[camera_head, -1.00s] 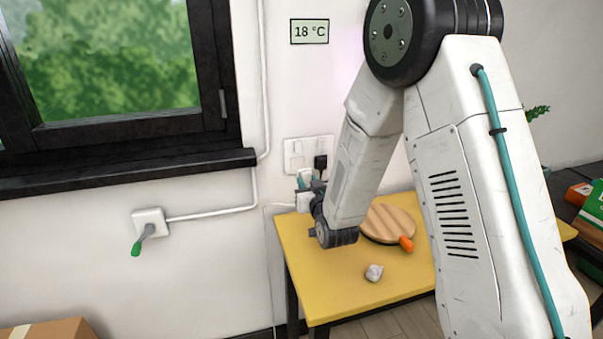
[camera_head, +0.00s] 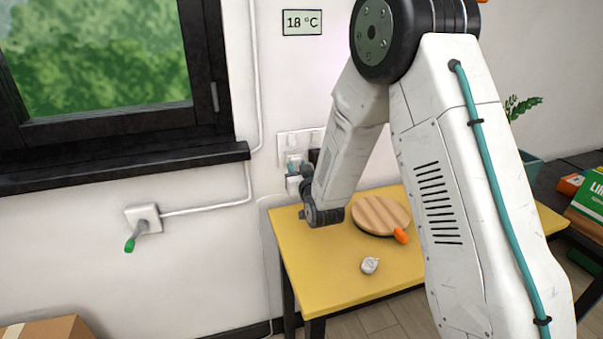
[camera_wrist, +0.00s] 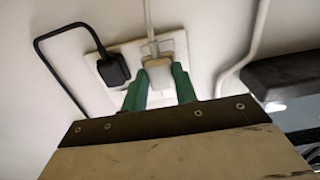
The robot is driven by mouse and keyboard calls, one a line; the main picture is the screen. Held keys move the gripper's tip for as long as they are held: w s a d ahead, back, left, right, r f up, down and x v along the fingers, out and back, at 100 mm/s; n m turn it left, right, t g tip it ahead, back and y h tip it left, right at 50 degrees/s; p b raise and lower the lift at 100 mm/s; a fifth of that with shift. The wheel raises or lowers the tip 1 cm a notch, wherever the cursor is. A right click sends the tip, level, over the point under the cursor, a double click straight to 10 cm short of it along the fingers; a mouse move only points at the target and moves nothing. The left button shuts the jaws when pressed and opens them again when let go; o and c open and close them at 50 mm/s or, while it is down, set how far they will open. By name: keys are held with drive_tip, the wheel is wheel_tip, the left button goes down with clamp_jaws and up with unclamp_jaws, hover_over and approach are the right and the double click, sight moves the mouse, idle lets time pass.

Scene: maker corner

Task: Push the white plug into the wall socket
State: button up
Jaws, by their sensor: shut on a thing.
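The white plug (camera_wrist: 158,74) is between the green fingers of my gripper (camera_wrist: 158,80) in the wrist view. The fingers are shut on it. The plug is in front of the white wall socket plate (camera_wrist: 181,45), and its cable runs up in that view. I cannot tell whether it touches the plate or its pins are in the holes. In the head view the socket plate (camera_head: 286,141) is above the yellow table, and my gripper (camera_head: 293,166) is in front of its lower part. The white plug (camera_head: 292,185) shows there only in part.
A black plug (camera_wrist: 113,70) with a black cable sits in the same plate, close beside my gripper. The yellow table (camera_head: 330,285) below holds a round wooden board (camera_head: 378,214), an orange-tipped thing (camera_head: 401,235) and a small whitish thing (camera_head: 370,265). The window sill (camera_head: 120,168) juts out left.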

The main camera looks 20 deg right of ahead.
drive_tip(key=shift+w, duration=0.8)
drive_tip(key=shift+w+f, duration=0.1)
drive_tip(key=shift+w, duration=0.45)
idle(1.6)
drive_tip(key=o, duration=1)
drive_tip(key=shift+s, duration=0.1)
drive_tip(key=s, duration=0.7)
drive_tip(key=shift+s, duration=0.3)
